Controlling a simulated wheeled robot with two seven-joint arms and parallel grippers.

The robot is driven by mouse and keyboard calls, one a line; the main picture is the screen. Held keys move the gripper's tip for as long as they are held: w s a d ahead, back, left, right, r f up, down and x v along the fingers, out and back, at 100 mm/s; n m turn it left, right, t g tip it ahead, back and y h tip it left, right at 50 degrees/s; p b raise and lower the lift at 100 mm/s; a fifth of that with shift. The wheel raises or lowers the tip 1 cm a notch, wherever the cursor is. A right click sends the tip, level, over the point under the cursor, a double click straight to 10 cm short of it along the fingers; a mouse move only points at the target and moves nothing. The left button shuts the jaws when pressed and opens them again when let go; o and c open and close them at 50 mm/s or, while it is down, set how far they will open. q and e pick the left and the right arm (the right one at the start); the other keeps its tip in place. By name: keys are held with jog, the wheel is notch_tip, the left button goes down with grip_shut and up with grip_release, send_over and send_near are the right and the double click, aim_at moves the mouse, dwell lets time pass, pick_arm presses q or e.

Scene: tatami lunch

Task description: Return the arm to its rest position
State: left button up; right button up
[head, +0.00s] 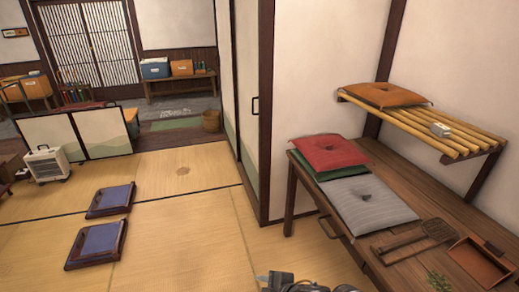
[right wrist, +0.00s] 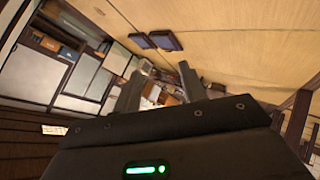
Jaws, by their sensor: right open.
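My right gripper (right wrist: 159,88) shows in the right wrist view with its two dark fingers spread apart. Nothing is between the fingers; the room shows through the gap. A dark piece of my own arm shows at the bottom edge of the head view, below the wooden table (head: 292,190) and cut off by the frame. It is apart from the cushions on the table. My left gripper is in neither view.
The table holds a grey cushion (head: 372,205), a red cushion (head: 328,152), a wooden paddle (head: 400,243) and a brown tray (head: 480,265). A slatted shelf (head: 465,140) with an orange cushion (head: 386,95) juts out above. Tatami floor (head: 175,235) left is mostly clear.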

jog(key=s+d+f+m+g+h, duration=0.15)
jog(key=s+d+m+h, duration=0.25)
jog(key=s+d+m, duration=0.6)
jog(key=s+d+f+m+g+h, duration=0.1)
jog(key=s+d+f+m+h, duration=0.2)
jog(key=s+d+m, duration=0.7)
jog(key=s+d+f+n+g, duration=0.1)
jog(key=s+d+f+n, duration=0.1)
jog(key=f, duration=1.1)
jog(key=s+d+f+n+g, duration=0.1)
jog(key=d+f, duration=0.2)
jog(key=f, duration=1.1)
jog(key=s+d+f, duration=0.3)
jog(key=s+f, duration=1.1)
jog(key=s, duration=0.1)
jog(key=shift+s+d+f+n+g+h, duration=0.15)
jog(key=shift+s+d+n+g+h, duration=0.05)
jog(key=shift+s+n+g+h, duration=0.25)
